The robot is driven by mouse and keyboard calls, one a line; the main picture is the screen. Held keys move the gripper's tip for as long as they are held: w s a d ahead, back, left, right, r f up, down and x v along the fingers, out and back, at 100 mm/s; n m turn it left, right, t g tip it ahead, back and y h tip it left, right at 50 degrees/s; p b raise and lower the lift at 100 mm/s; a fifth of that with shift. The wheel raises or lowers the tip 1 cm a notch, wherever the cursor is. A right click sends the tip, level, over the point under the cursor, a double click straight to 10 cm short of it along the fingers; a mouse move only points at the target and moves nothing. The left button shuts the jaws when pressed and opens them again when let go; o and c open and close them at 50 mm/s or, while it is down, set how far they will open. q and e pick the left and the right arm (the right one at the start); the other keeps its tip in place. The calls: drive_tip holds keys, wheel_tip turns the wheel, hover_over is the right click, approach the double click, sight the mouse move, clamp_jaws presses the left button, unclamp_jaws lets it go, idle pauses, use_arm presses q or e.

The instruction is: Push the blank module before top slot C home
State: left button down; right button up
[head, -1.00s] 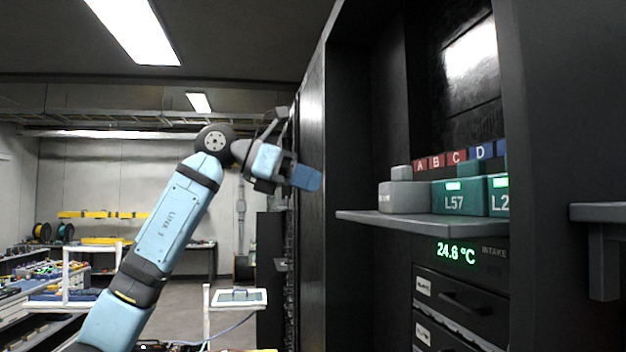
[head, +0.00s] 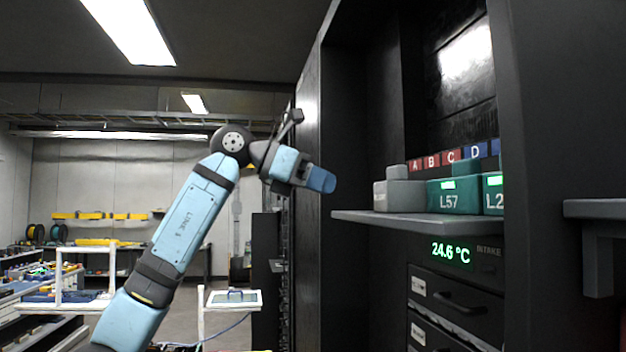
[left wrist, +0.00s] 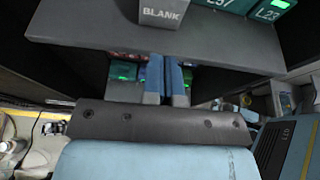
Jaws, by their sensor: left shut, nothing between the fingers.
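The grey blank module (head: 398,195) sits on the shelf at its left end, to the left of the teal L57 module. In the left wrist view its face reads BLANK (left wrist: 163,14). The slot label C (head: 451,158) is on the lettered row behind the modules. My left gripper (head: 322,180) is shut and empty, in front of the cabinet and left of the blank module, apart from it. In the left wrist view its blue fingertips (left wrist: 166,62) lie together below the shelf's edge. The slot opening is hidden. My right gripper is not in view.
The grey shelf (head: 350,216) juts out of the dark cabinet. The teal L57 module (head: 453,197) and another teal module (head: 494,195) stand on it. Below are a temperature display (head: 452,252) and drawers (head: 455,294). A second ledge (head: 595,209) is at the right.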

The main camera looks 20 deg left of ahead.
sight(379, 194)
use_arm(q)
drive_tip(key=x, duration=0.5)
drive_tip(key=shift+w+d+r+p, duration=0.2)
drive_tip(key=shift+d+r+p, duration=0.05)
drive_tip(key=shift+d+p, duration=0.1)
drive_tip(key=shift+w+d+p, duration=0.55)
drive_tip(key=shift+w+d, duration=0.15)
drive_tip(key=shift+d, duration=0.3)
drive_tip(key=shift+w+d+p, duration=0.6)
drive_tip(key=shift+w+d, duration=0.1)
drive_tip(key=shift+d, duration=0.35)
drive_tip(key=shift+w+d+p, duration=0.55)
drive_tip(key=shift+w+d, duration=0.15)
drive_tip(key=shift+d, duration=0.3)
drive_tip(key=shift+w+d+p, duration=0.5)
drive_tip(key=shift+w+d, duration=0.05)
drive_tip(key=shift+d, duration=0.3)
drive_tip(key=shift+a+f, duration=0.1)
drive_tip(key=shift+f, duration=0.05)
drive_tip(key=s+a+b, duration=0.1)
drive_tip(key=a, duration=0.1)
drive_tip(key=s+a+b, duration=0.1)
drive_tip(key=s+a, duration=0.1)
drive_tip(key=shift+a, duration=0.15)
drive_tip(key=shift+s+a+b, duration=0.3)
drive_tip(key=shift+s+a, duration=0.1)
drive_tip(key=shift+a, duration=0.15)
drive_tip(key=shift+s+a+b, duration=0.25)
drive_tip(key=shift+s+a, duration=0.1)
drive_tip(key=shift+a, duration=0.25)
